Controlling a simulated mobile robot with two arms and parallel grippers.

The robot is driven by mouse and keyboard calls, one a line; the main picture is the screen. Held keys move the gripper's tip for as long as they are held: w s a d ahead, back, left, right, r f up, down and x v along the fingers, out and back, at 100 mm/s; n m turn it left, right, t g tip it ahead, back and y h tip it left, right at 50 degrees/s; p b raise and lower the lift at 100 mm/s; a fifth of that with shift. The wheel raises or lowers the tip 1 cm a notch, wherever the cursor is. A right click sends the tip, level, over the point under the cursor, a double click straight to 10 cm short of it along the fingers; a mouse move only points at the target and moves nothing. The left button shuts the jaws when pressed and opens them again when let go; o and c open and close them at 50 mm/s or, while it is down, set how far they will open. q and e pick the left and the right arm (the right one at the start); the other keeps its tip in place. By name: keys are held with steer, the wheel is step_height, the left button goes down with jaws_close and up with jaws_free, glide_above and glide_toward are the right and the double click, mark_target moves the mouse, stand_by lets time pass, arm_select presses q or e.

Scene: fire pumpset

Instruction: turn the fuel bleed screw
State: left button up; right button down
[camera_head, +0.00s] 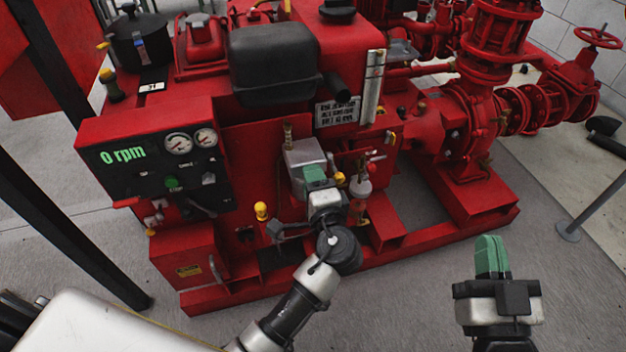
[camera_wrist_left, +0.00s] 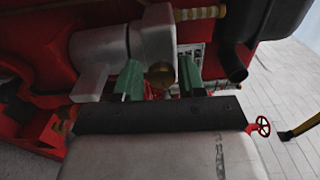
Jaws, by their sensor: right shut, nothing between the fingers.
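A round brass piece (camera_wrist_left: 160,75), which looks like the fuel bleed screw, sits on a grey metal housing (camera_wrist_left: 98,58) in the left wrist view. My left gripper (camera_wrist_left: 160,80) has its two green fingers apart, one on each side of the brass piece; I cannot tell whether they touch it. In the head view my left gripper (camera_head: 315,175) is at the front of the red engine, by the grey housing (camera_head: 303,158), and hides the screw. My right gripper (camera_head: 491,255) is shut and empty, over the floor at the lower right.
A control panel (camera_head: 165,165) reading 0 rpm stands left of my left gripper. Yellow-capped parts (camera_head: 261,211) and a small clear bowl (camera_head: 360,186) are close beside it. A dark pipe (camera_wrist_left: 235,62) is to the right in the wrist view. The floor around my right gripper is clear.

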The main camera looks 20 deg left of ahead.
arm_select(q)
steer(key=shift+d, duration=0.1)
steer(key=shift+s+d, duration=0.2)
steer(key=shift+s, duration=0.1)
steer(key=p+v, duration=0.1)
steer(key=v, duration=0.9)
arm_select(e)
steer(key=f+g, duration=0.2)
steer(key=f, duration=0.1)
steer(key=f+g+h, duration=0.1)
steer(key=shift+w+d+f+g, duration=0.1)
steer(key=shift+d+f+g, duration=0.05)
steer(key=shift+d+g, duration=0.25)
arm_select(q)
steer(key=shift+a+f, duration=0.1)
